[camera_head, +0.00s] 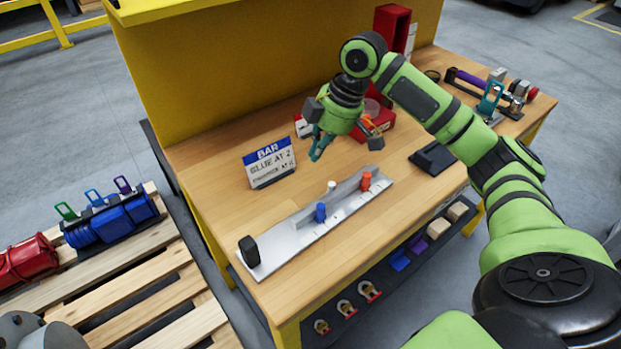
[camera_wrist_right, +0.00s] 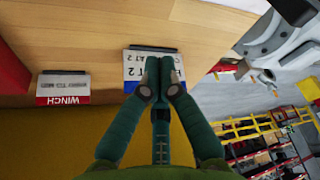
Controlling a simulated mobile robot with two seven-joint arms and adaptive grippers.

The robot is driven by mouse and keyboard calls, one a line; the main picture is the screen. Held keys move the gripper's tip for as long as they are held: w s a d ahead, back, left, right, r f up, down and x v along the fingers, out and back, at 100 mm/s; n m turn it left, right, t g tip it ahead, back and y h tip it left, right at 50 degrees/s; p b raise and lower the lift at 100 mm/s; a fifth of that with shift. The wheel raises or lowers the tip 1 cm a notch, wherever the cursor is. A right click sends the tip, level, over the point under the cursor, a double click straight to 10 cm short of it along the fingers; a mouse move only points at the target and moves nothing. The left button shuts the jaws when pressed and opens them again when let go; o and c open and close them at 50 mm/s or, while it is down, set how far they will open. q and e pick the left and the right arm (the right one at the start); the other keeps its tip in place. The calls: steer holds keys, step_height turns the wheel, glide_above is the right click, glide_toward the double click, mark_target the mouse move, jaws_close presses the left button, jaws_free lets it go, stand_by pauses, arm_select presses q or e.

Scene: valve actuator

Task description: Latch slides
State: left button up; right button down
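The latch bar (camera_head: 280,245) is a long light-grey plate with a raised rail and tick marks, lying on the wooden table. A blue slide knob (camera_head: 320,212) sits near its middle and an orange-red one (camera_head: 366,181) nearer its right end. A white peg (camera_head: 331,187) stands behind the rail. A black round part (camera_head: 249,251) is at the left end. My right gripper (camera_head: 317,151) is above the table behind the bar, apart from it. In the wrist view its fingers (camera_wrist_right: 159,72) are together and empty, overlapping the sign. My left gripper is not in view.
A blue-and-white sign (camera_head: 269,163) reads BAR and BLUE AT 2; its lower line is blurred. A red WINCH sign (camera_wrist_right: 62,88) shows in the wrist view. A black pad (camera_head: 433,158) and purple-handled tool (camera_head: 470,81) lie right. The table's front left is clear.

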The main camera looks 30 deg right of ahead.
mark_target(322, 195)
steer(key=p+x, duration=0.1)
steer(key=x, duration=0.4)
steer(key=shift+s+a+f, duration=0.1)
steer(key=shift+a+f, duration=0.05)
steer(key=shift+f, duration=0.05)
steer(key=p+x, duration=0.1)
steer(key=x, duration=0.2)
steer(key=shift+f, duration=0.25)
steer(key=shift+s+d+f+p, duration=0.1)
steer(key=shift+s+d+p, duration=0.25)
steer(key=shift+d, duration=0.25)
steer(key=shift+s+d+p, duration=0.25)
steer(key=shift+s+d, duration=0.2)
steer(key=shift+d, duration=0.2)
steer(key=shift+s+d, duration=0.2)
steer(key=shift+d, duration=0.05)
steer(key=shift+s+d, duration=0.1)
steer(key=shift+d+p, duration=0.75)
steer(key=shift+d, duration=0.1)
steer(key=shift+w+d, duration=0.2)
steer(key=shift+w, duration=0.05)
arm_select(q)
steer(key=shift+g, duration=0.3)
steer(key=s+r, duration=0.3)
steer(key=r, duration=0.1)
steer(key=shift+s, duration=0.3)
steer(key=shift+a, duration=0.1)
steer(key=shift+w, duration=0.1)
arm_select(e)
steer(key=v, duration=1.2)
